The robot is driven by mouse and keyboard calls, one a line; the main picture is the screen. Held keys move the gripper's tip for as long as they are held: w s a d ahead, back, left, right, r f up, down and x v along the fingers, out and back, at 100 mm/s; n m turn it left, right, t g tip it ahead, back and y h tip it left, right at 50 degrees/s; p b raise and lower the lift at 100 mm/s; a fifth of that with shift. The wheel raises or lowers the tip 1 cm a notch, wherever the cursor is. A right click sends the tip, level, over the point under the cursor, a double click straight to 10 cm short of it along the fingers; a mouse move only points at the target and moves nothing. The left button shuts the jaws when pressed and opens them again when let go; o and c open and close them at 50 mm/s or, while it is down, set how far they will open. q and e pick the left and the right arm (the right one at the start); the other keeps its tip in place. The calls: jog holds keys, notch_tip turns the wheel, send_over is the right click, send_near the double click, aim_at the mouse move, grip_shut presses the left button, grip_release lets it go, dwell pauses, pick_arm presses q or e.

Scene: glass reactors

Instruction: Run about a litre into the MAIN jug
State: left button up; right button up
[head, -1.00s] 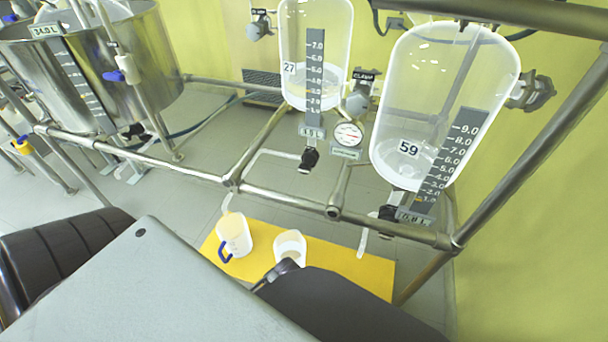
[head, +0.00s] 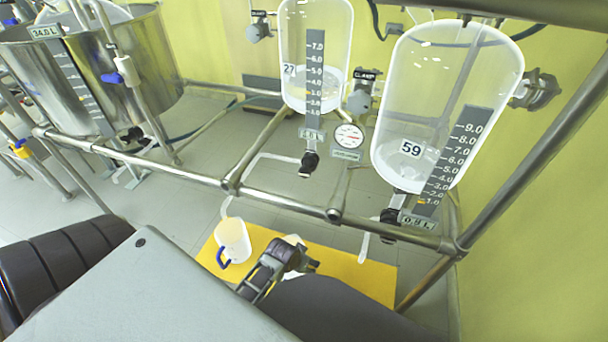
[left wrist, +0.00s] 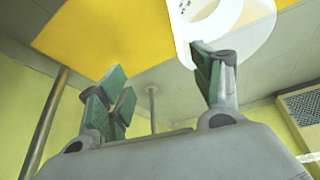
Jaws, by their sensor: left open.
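Two white jugs stand on a yellow mat (head: 345,268) in the head view. The left jug (head: 233,243) has a blue handle and stands under the spout of vessel 27. The right jug (head: 293,239) is mostly hidden behind my left gripper (head: 306,259). No readable label shows which is MAIN. My left gripper is open and empty, with its fingers in front of the right jug. In the left wrist view a white jug (left wrist: 262,14) is just beyond the right finger of the gripper (left wrist: 160,85); I cannot tell whether they touch. My right gripper is not in view.
Glass vessel 27 (head: 312,50) and glass vessel 59 (head: 410,110) hang above, with black bottom valves (head: 309,163) (head: 390,222). A steel frame rail (head: 285,202) crosses in front. A steel tank (head: 140,70) stands at the left.

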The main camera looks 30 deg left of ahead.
pick_arm(q)
jog(key=w+a+r+n+t+y, duration=0.1)
jog(key=w+a+r+t+y, duration=0.15)
jog(key=w+a+t, duration=0.45)
jog(key=w+a+r+t+y, duration=0.1)
jog(key=w+a+r+t, duration=0.1)
jog(key=r, duration=0.4)
jog(key=w+a+r+t+y, duration=0.1)
jog(key=w+a+r+t, duration=0.1)
jog(key=r, duration=0.3)
jog(key=shift+w+a+r+n+t, duration=0.15)
jog(key=shift+a+r+n+t, duration=0.2)
jog(key=shift+a+t, duration=0.35)
jog(key=shift+w, duration=0.15)
